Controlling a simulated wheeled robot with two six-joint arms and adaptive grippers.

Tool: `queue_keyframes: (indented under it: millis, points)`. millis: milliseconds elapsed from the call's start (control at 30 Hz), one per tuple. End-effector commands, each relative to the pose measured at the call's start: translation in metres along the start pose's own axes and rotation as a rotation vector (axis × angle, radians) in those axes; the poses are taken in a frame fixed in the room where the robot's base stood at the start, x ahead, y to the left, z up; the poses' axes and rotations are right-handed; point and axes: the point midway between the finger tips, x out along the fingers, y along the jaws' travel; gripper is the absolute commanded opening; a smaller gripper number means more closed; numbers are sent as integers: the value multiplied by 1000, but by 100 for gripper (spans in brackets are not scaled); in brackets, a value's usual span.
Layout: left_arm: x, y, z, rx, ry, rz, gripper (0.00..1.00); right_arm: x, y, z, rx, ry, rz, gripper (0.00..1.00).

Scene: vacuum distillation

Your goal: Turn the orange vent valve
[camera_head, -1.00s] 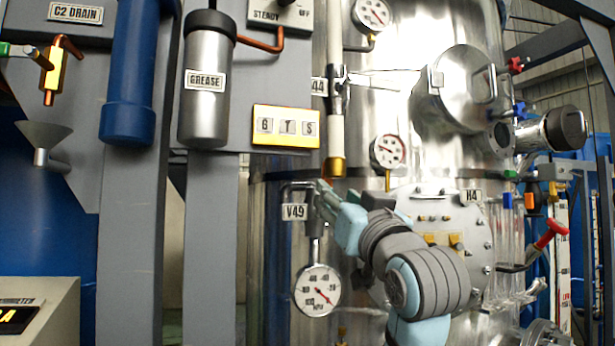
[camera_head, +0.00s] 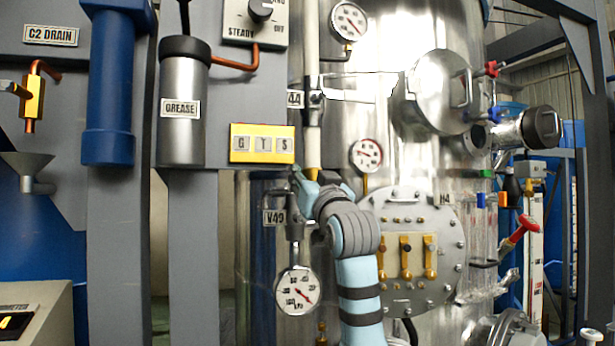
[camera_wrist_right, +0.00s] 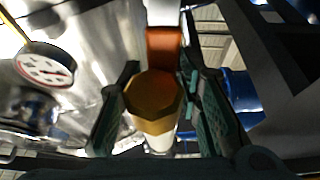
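My right gripper (camera_head: 308,182) is raised beside the V49 label (camera_head: 274,217), under the lower end of the white vertical pipe (camera_head: 312,148). An orange-brown section (camera_wrist_right: 163,48) joins this fitting, with white pipe above. I cannot tell whether the fingers touch the fitting. In the head view the gripper hides this spot. A small orange part (camera_head: 503,199) also shows at the right; I cannot tell which is the vent valve. My left gripper is not in view.
A pressure gauge (camera_head: 298,290) hangs below the gripper. Another gauge (camera_head: 366,154) is on the steel vessel to the right. A bolted round flange (camera_head: 440,215) is right of my forearm. A yellow-framed GTS panel (camera_head: 262,144) is up left.

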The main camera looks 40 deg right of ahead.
Motion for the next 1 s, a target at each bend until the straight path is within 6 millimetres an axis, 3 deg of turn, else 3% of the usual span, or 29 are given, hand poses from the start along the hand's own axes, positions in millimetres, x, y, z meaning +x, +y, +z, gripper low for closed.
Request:
queue_keyframes:
  millis: [33, 167, 667, 1000]
  points:
    - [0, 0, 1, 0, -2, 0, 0, 0, 0, 0, 0, 0, 0, 19]
    - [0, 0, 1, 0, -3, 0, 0, 0, 0, 0, 0, -1, -1, 0]
    - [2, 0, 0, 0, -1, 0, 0, 0, 1, 2, 31, -3, 8, 0]
    - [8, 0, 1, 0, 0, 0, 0, 3, 5, 7, 215, -7, 66, 0]
